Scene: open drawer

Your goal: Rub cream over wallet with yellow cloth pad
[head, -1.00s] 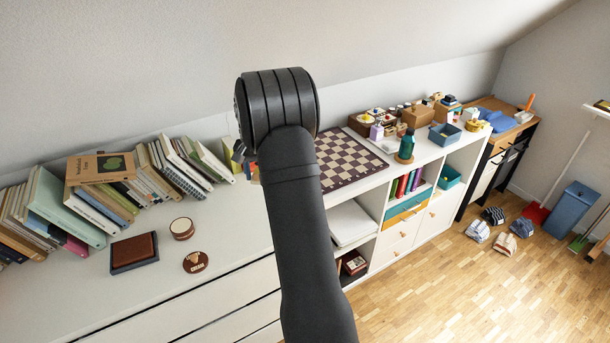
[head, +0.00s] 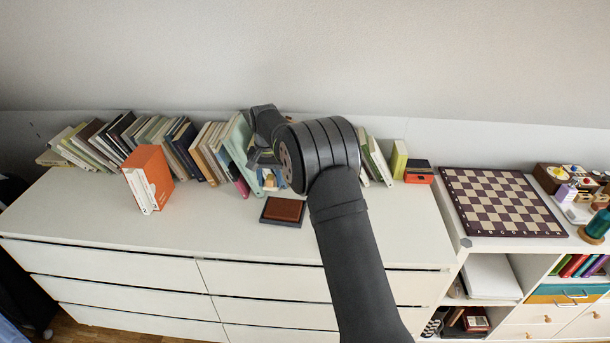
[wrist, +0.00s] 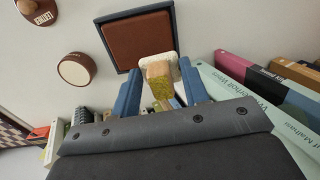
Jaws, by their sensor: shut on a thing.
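The brown wallet (wrist: 138,41) lies on a dark-bordered mat (wrist: 108,60) on the white dresser top. The wallet also shows in the head view (head: 284,209), below my gripper. My gripper (wrist: 160,88) has its blue fingers shut on the yellow cloth pad (wrist: 159,86), whose pale face (wrist: 182,70) points toward the wallet. The pad overlaps the wallet's near edge in the wrist view; I cannot tell whether it touches. I cannot make out cream on the wallet. A round tin (wrist: 77,70) and a brown disc with a pale label (wrist: 38,10) lie to the left.
A row of books (head: 205,150) leans along the wall behind my gripper; a pale green book (wrist: 255,95) is close on its right in the wrist view. An orange box (head: 148,180) stands at the left. A chessboard (head: 500,200) lies at the right. The dresser's front top is clear.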

